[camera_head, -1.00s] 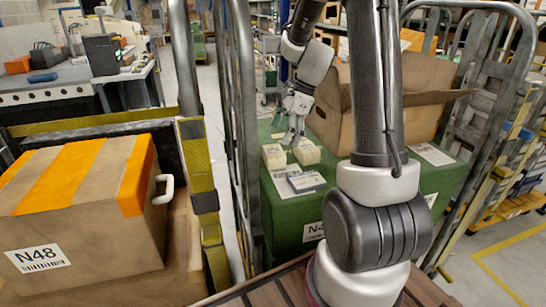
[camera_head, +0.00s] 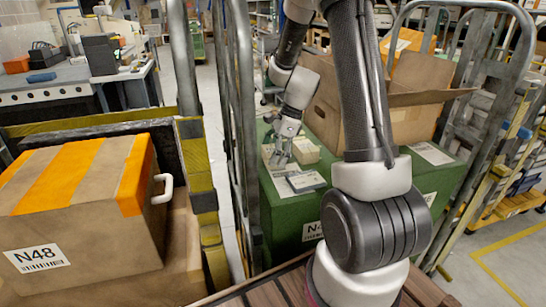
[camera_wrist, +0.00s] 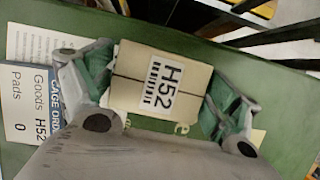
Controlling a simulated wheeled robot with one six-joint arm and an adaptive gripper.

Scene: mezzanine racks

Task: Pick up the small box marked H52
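The small tan box marked H52 (camera_wrist: 160,82) lies in the middle of the wrist view, its label facing up. My gripper (camera_wrist: 160,88) has one finger on each side of this box. The fingers are spread; firm contact with the box's sides cannot be made out.
A printed order sheet (camera_wrist: 28,100) naming H52 lies left of the box. An open cardboard carton (camera_head: 412,115) stands right, cage bars (camera_head: 240,130) left. A box marked N48 (camera_head: 90,230) is further left.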

